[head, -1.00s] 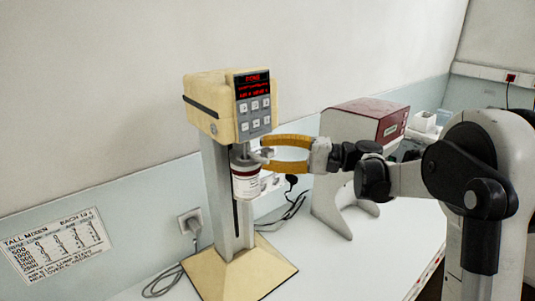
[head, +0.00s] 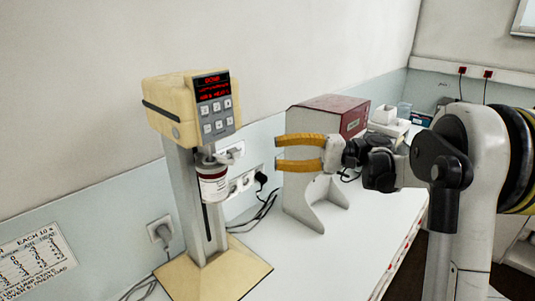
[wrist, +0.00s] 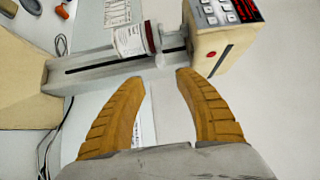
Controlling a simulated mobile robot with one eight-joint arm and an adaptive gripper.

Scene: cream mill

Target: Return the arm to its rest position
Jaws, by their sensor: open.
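My gripper (head: 280,152) is open and empty, its two orange fingers pointing left in the head view. It stands to the right of the cream mixer (head: 165,112), clear of it. A white jar with a dark red band (head: 212,184) sits under the mixer head, apart from my fingers. In the wrist view my gripper's fingers (wrist: 162,78) are spread with nothing between them. The jar (wrist: 130,40) and the mixer's column (wrist: 105,66) show beyond the fingertips. My arm reaches in from the right of the head view.
A dark red and grey machine (head: 318,118) stands on the white bench (head: 350,232) behind my gripper. Sockets and cables (head: 262,182) run along the wall. A printed chart (head: 36,262) hangs at the lower left. The bench front is clear.

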